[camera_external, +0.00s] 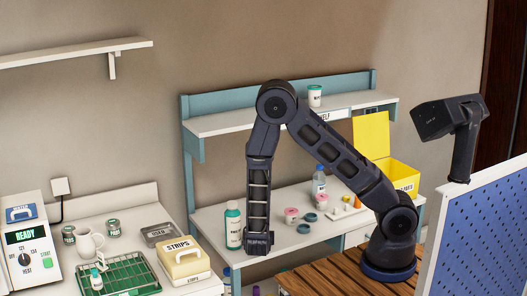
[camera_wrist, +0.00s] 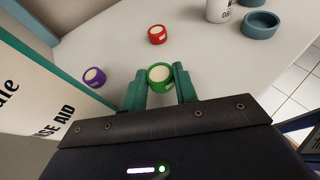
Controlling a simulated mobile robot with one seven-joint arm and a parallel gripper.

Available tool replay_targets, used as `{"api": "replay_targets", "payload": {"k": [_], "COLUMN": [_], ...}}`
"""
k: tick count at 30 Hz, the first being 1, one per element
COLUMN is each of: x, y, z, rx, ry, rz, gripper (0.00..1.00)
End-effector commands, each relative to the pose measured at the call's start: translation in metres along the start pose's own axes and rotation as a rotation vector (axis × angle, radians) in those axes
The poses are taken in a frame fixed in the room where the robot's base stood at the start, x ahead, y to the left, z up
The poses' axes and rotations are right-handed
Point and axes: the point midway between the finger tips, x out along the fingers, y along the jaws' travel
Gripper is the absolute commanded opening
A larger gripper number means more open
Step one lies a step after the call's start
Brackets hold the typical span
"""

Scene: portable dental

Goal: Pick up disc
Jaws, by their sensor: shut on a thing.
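A small round green disc (camera_wrist: 160,74) with a pale top sits between the two teal fingers of my gripper (camera_wrist: 161,82) in the wrist view. The fingers are shut on its sides. In the external view my gripper (camera_external: 258,244) points down near the front edge of the white desk; the held disc cannot be made out there. A red disc (camera_wrist: 157,34) lies beyond the fingers on the pale surface, and a purple disc (camera_wrist: 94,78) lies to the left. Both are apart from my gripper.
A white container (camera_wrist: 222,9) and a teal dish (camera_wrist: 261,21) are at upper right. In the external view a green-white bottle (camera_external: 233,226) stands just left of my gripper.

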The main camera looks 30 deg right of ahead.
Motion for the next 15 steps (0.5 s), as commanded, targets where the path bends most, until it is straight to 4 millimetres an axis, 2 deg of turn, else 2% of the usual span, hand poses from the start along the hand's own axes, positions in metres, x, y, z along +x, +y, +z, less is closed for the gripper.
{"api": "replay_targets", "payload": {"k": [15], "x": [-0.036], "y": [0.000], "z": [0.088], "rx": [0.006], "ry": [-0.001], "rz": [0.000], "gripper": [0.08]}}
